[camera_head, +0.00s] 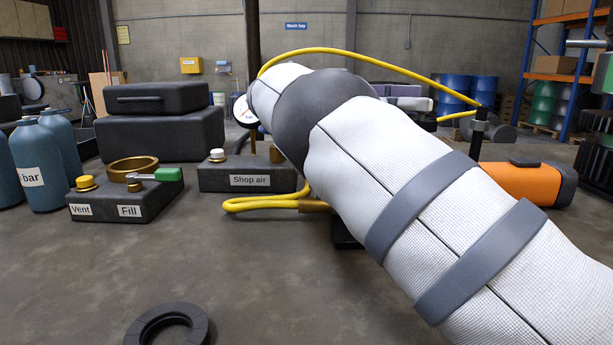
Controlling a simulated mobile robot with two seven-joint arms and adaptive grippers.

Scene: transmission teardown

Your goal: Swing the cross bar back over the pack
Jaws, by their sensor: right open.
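My right arm, white with grey bands and a dark joint, comes in from the lower right and fills the middle. It hides much of the bench behind it, and I cannot make out its gripper's fingers. My left gripper is not in view. I cannot clearly make out the cross bar or the pack. A black upright post (481,125) with a grey collar stands behind my arm at the right. Part of a metal and dark fixture (598,80) is cut off by the right edge.
The Vent/Fill block (125,201) stands at left by blue bottles (38,165) and black cases (160,135). The Shop air block (247,175) has a yellow hose (262,204). A dark ring (168,318) lies in front. An orange tool (525,183) lies right. The front left surface is mostly clear.

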